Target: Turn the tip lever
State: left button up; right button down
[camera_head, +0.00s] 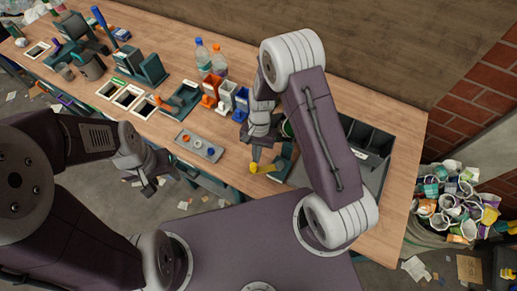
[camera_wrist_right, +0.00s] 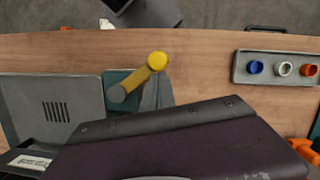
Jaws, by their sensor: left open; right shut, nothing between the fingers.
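The tip lever (camera_head: 264,169) is a yellow handle on a teal mount (camera_head: 283,163) near the table's front edge. In the right wrist view the lever (camera_wrist_right: 140,76) shows as a yellow arm with a round knob at its upper right end. My right gripper (camera_head: 256,153) is shut and empty, pointing down just above the lever's left end in the head view; I cannot tell whether it touches. My left gripper (camera_head: 150,185) is open and empty, off the table's front edge at the left.
A grey tray (camera_head: 184,144) with blue, white and orange pieces lies left of the lever. Grey bins (camera_head: 372,170) stand to the right, partly behind my right arm. Bottles (camera_head: 203,56) and coloured containers (camera_head: 211,86) stand further back. Bare wood (camera_wrist_right: 205,70) lies between lever and tray.

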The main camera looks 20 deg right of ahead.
jog(key=s+n, duration=0.2)
jog(key=shift+s+a+n+h, duration=0.15)
jog(key=shift+a+n+h, duration=0.15)
jog(key=shift+n+h, duration=0.1)
jog(key=shift+s+d+n+h+p, duration=0.25)
jog(key=shift+s+n, duration=0.7)
jog(key=shift+n, duration=0.3)
jog(key=shift+s+d+n+h+p, duration=0.15)
jog(key=shift+s+n+h, duration=0.15)
jog(key=shift+s+n, duration=0.8)
jog(key=shift+s+d+n+h+p, duration=0.2)
jog(key=shift+s+n, duration=0.55)
jog(key=shift+n, duration=0.7)
jog(key=shift+s, duration=0.1)
jog(key=p+v, duration=0.8)
jog(key=v, duration=0.2)
jog(key=shift+a+p, duration=0.15)
jog(key=shift+p, duration=0.25)
